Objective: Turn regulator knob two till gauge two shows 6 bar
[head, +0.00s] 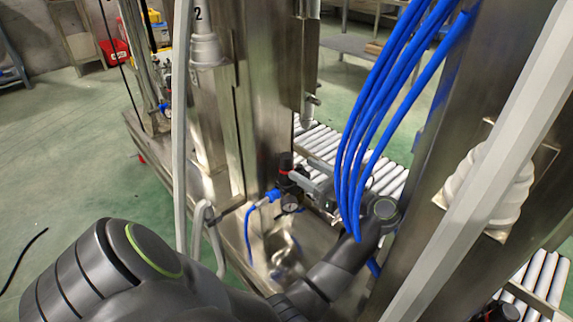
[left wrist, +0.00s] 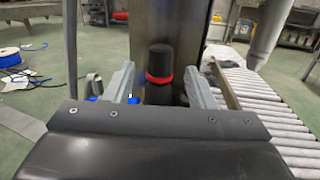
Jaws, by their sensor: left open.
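A black regulator knob with a red ring (head: 285,162) stands upright on the steel post in the head view. A small round gauge (head: 290,203) sits just below it, and its reading is too small to make out. My left gripper (head: 308,181) is right beside the knob, on its right in the head view. In the left wrist view the knob (left wrist: 160,62) stands between the two spread fingers of my left gripper (left wrist: 161,85), with a gap visible on each side. The fingers are open. My right gripper is not in view.
A post (head: 265,100) rises behind the regulator, and a "2" marks a fitting (head: 203,45) at upper left. Blue hoses (head: 395,110) hang in front of my left forearm. A roller conveyor (head: 385,178) runs behind. A blue tube (head: 262,203) joins the regulator's left side.

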